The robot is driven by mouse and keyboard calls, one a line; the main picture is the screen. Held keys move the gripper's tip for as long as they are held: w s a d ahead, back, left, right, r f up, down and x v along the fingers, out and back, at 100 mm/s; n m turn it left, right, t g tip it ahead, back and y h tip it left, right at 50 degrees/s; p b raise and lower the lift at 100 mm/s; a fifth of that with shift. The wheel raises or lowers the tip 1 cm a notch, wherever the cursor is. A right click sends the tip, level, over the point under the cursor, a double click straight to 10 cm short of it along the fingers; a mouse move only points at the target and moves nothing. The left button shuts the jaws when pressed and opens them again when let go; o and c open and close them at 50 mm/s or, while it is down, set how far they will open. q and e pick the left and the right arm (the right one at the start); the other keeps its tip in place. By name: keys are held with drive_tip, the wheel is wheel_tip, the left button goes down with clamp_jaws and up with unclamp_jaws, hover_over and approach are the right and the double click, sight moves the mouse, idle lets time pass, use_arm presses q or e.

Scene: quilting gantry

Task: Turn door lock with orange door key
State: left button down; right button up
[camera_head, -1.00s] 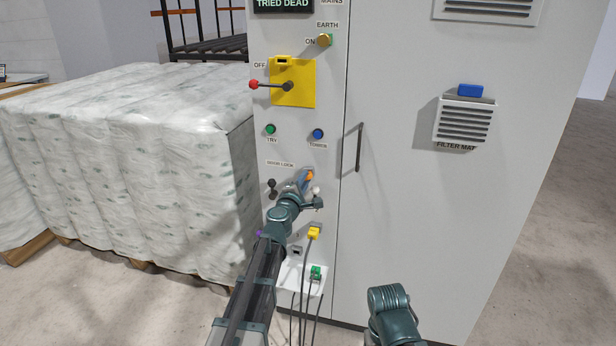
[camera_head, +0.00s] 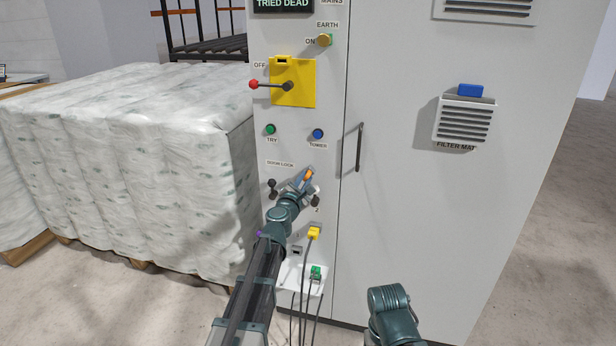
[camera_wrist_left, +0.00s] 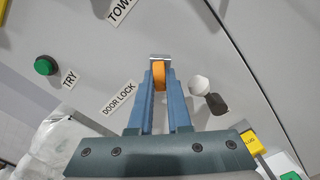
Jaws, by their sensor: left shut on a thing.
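The orange door key (camera_head: 309,174) is between the blue fingers of my left gripper (camera_head: 306,178), at the cabinet front just right of the "DOOR LOCK" label (camera_head: 280,163). My left gripper is shut on the key. In the left wrist view the orange key (camera_wrist_left: 159,76) shows between the two fingers, its far end at a small silver metal part (camera_wrist_left: 159,57) on the panel. The fingers hide much of the key and the lock. How deep the key sits cannot be seen. The label looks tilted in this view.
A white knob (camera_wrist_left: 198,85) and a dark knob (camera_wrist_left: 217,104) stand close right of the fingers. A dark door handle (camera_head: 359,148) is to the right. Yellow (camera_head: 314,232) and green (camera_head: 316,272) plugs with cables are below. Wrapped bales (camera_head: 130,165) stand close left.

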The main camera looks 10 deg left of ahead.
use_arm(q)
drive_tip(key=shift+n, duration=0.5)
drive_tip(key=n, duration=0.3)
drive_tip(key=shift+n, duration=0.3)
drive_tip(key=n, duration=0.4)
drive_tip(key=c, duration=0.8)
unclamp_jaws()
